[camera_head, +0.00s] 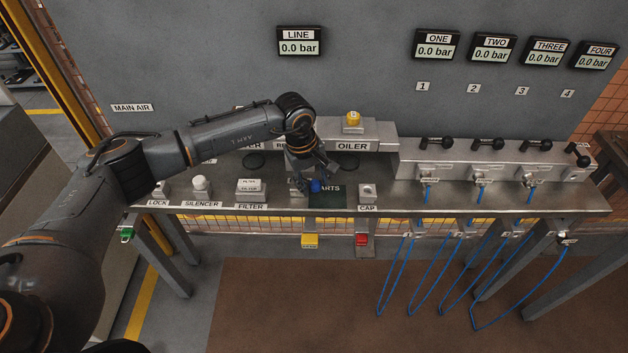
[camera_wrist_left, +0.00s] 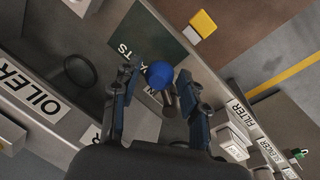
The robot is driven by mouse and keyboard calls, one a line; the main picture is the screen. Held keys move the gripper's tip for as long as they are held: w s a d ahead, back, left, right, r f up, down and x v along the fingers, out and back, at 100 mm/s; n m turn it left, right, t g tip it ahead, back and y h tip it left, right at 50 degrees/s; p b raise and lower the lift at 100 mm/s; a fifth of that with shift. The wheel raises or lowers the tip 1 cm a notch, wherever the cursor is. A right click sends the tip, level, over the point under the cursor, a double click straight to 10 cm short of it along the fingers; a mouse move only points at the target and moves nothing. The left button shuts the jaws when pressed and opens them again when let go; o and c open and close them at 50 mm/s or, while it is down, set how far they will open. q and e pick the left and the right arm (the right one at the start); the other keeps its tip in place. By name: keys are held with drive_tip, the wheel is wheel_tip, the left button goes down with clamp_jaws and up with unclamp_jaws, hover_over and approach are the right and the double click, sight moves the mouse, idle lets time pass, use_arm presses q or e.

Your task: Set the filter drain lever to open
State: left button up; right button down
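A short dark rod (camera_wrist_left: 168,100) shows beside the knob. Contact with the fingers is unclear. The filter block (camera_head: 250,188) stands left of the gripper, above a FILTER label (camera_head: 251,207). I cannot make out a drain lever or its setting. My right gripper is out of view.
The LINE display (camera_head: 299,41) reads 0.0 bar. The oiler (camera_head: 352,122) stands behind the gripper and a cap block (camera_head: 368,193) to its right. A silencer (camera_head: 200,186) is at left. Yellow (camera_head: 310,241) and red (camera_head: 362,240) pieces hang below the bench edge.

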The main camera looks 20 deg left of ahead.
use_arm(q)
clamp_jaws()
drive_tip(key=shift+w+f+n+b, duration=0.1)
drive_tip(key=shift+w+n+b, duration=0.1)
drive_tip(key=shift+n+b, duration=0.3)
drive_tip(key=shift+w+d+n+b, duration=0.1)
drive_tip(key=shift+w+n+b, duration=0.15)
drive_tip(key=shift+n+b, duration=0.45)
drive_tip(key=shift+w+n+t+y+b, duration=0.2)
drive_tip(key=shift+w+n+b, duration=0.2)
drive_tip(key=shift+n+b, duration=0.4)
drive_tip(key=shift+w+n+t+y+b, duration=0.1)
drive_tip(key=shift+w+n+y+b, duration=0.2)
drive_tip(key=shift+n+b, duration=0.45)
drive_tip(key=shift+w, duration=0.1)
drive_tip(key=shift+o, duration=2)
unclamp_jaws()
